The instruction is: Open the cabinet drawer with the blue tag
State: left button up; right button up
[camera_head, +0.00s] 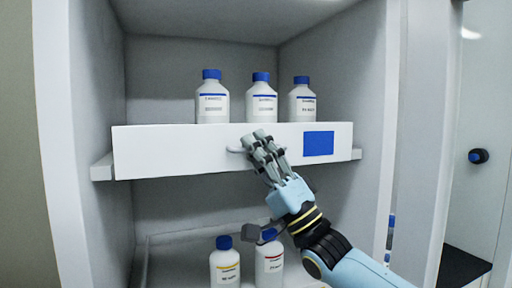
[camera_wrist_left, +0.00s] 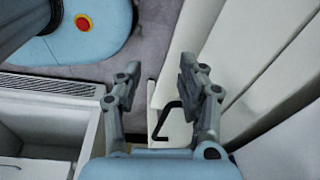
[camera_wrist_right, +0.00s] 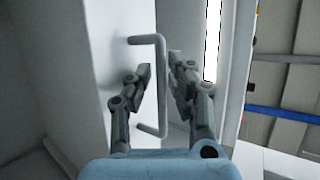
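The white drawer (camera_head: 180,152) with the blue tag (camera_head: 318,143) spans the cabinet at mid height. Its pale bar handle (camera_head: 236,150) is partly hidden by my right gripper (camera_head: 259,140). In the right wrist view the handle (camera_wrist_right: 162,85) runs between the two fingers of my right gripper (camera_wrist_right: 161,74). The fingers are partly closed around it, with narrow gaps visible on both sides. My left gripper (camera_wrist_left: 160,76) is open and empty in the left wrist view, and out of the head view.
Several blue-capped bottles (camera_head: 212,98) stand behind the drawer front. More bottles (camera_head: 225,262), one with a red band, stand on the lower shelf under my right arm. Cabinet side walls (camera_head: 92,90) flank the drawer. A black bracket-shaped handle (camera_wrist_left: 167,122) shows near my left gripper.

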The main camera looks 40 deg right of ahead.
grip_shut()
pick_arm(q)
jog(key=shift+s, duration=0.2)
pick_arm(e)
jog(key=shift+s+f, duration=0.15)
